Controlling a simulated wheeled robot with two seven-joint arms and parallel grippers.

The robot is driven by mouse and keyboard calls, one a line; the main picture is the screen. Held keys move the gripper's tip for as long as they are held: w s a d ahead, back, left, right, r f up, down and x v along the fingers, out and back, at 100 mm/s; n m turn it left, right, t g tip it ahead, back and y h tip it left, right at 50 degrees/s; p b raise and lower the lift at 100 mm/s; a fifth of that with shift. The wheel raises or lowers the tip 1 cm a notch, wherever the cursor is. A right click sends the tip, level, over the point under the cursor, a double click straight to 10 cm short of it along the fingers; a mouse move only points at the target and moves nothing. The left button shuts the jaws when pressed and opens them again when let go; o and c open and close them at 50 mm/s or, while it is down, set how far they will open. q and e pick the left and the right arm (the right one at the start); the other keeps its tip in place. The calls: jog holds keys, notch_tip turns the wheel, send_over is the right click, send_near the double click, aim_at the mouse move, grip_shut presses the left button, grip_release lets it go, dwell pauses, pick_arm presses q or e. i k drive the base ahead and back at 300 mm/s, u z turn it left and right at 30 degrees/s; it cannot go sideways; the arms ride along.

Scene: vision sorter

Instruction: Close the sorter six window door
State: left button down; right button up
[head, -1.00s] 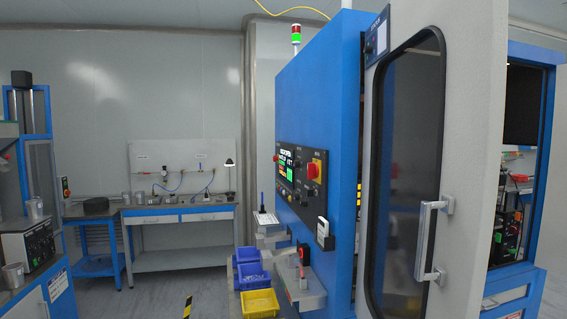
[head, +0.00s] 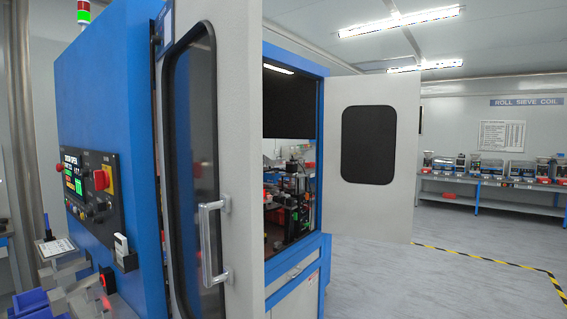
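The blue sorter cabinet (head: 115,110) stands at the left in the head view. A light grey door with a tall dark window (head: 193,150) stands open at its front corner, with a silver bar handle (head: 208,245) low on its right side. A second light grey door (head: 395,150) with a smaller dark window (head: 369,145) stands swung out on the far side of the opening (head: 290,165). Machinery shows inside. I cannot tell which door is the sorter six one. Neither of my grippers is in view.
A control panel (head: 90,185) with a red knob is on the cabinet's side, with blue bins (head: 35,302) below. A bench (head: 490,190) with several devices stands along the back right wall. The grey floor (head: 460,285) at right is clear, marked with yellow-black tape (head: 490,258).

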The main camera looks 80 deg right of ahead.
aim_at(208, 56)
jog(key=z, duration=1.8)
jog(key=i, duration=0.5)
jog(key=z, duration=2)
jog(key=k, duration=1.5)
jog(key=u, duration=1.9)
